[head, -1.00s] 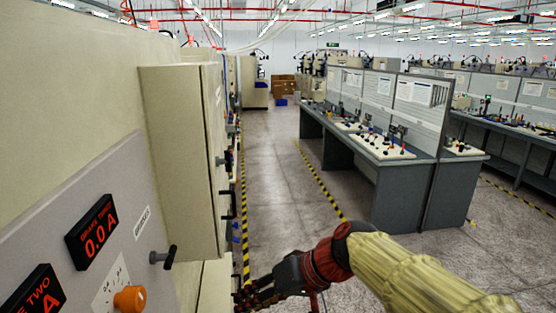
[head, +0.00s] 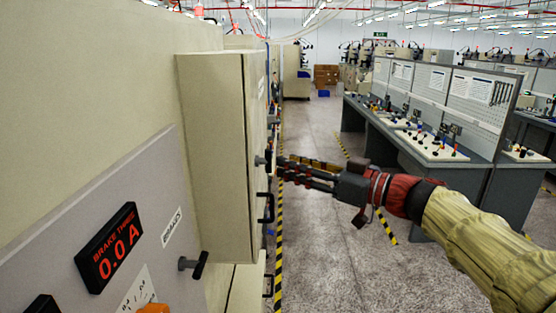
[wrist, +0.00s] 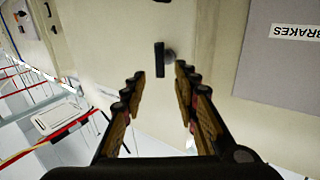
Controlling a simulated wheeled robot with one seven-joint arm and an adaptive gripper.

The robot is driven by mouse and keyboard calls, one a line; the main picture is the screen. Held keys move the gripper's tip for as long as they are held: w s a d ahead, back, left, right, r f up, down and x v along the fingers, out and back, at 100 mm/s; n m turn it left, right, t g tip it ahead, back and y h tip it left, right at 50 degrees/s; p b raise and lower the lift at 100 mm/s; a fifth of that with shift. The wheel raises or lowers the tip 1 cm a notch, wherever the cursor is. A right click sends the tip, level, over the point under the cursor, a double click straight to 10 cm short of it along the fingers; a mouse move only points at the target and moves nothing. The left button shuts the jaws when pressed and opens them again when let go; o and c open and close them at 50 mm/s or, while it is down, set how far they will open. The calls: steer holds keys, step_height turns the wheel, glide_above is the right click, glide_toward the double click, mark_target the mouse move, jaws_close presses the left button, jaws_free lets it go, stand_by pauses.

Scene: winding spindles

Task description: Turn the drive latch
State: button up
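A dark T-shaped latch (head: 261,160) sticks out of the front of the cream cabinet (head: 212,150). I take it as the drive latch, though no readable label confirms this. My gripper (head: 283,168) reaches toward it from the right, with its fingertips close in front of it. In the wrist view the latch (wrist: 160,59) stands ahead of the gap between the spread fingers of my gripper (wrist: 158,78). Its bar runs along the picture's vertical. The fingers are open and empty; I see no contact.
Left of the cabinet is a grey panel with a "BRAKES" label (head: 172,228), a red display (head: 110,247) and another T-handle (head: 193,264). Dark pull handles (head: 266,207) stick out below the latch. Grey benches (head: 440,150) stand right, across open floor.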

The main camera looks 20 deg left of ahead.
mark_target(268, 161)
steer(key=x, duration=0.5)
steer(key=c, duration=0.3)
steer(key=c, duration=0.4)
jaws_close()
